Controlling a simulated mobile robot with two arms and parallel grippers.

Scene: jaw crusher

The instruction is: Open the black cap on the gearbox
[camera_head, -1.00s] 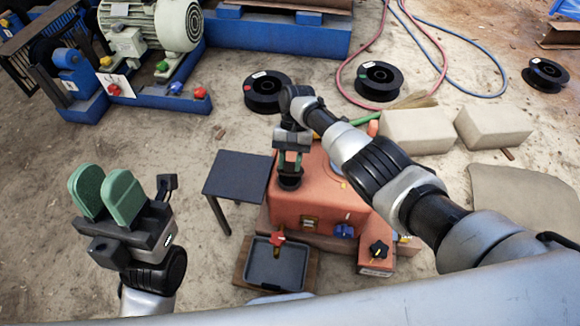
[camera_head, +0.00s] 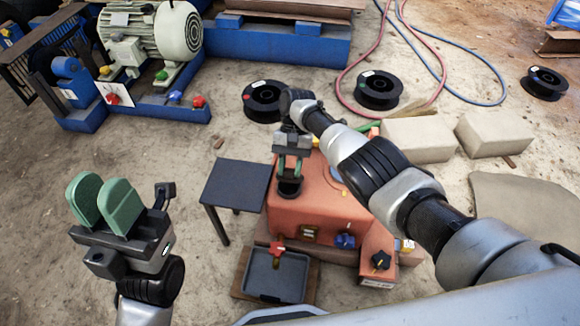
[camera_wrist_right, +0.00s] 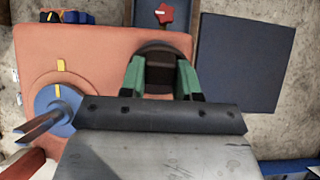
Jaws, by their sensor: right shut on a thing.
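The orange-red gearbox (camera_head: 325,205) stands on the ground in the middle of the head view. Its black cap (camera_head: 289,188) is on top at the left corner. My right gripper (camera_head: 290,175) points down from above and is shut on the cap. In the right wrist view, the green fingers of the right gripper (camera_wrist_right: 160,75) press on both sides of the round, ridged cap (camera_wrist_right: 157,55). I cannot tell whether the cap is seated or loosened. My left gripper (camera_head: 105,205) is at the left, away from the gearbox; its green fingers stand apart with nothing between them.
A small dark table (camera_head: 236,185) stands left of the gearbox, its top bare. A grey tray (camera_head: 276,275) lies in front, below a red valve handle (camera_head: 277,248). A black knob (camera_head: 380,260) is at the front right. Black spools (camera_head: 378,90) and concrete blocks (camera_head: 417,138) lie behind.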

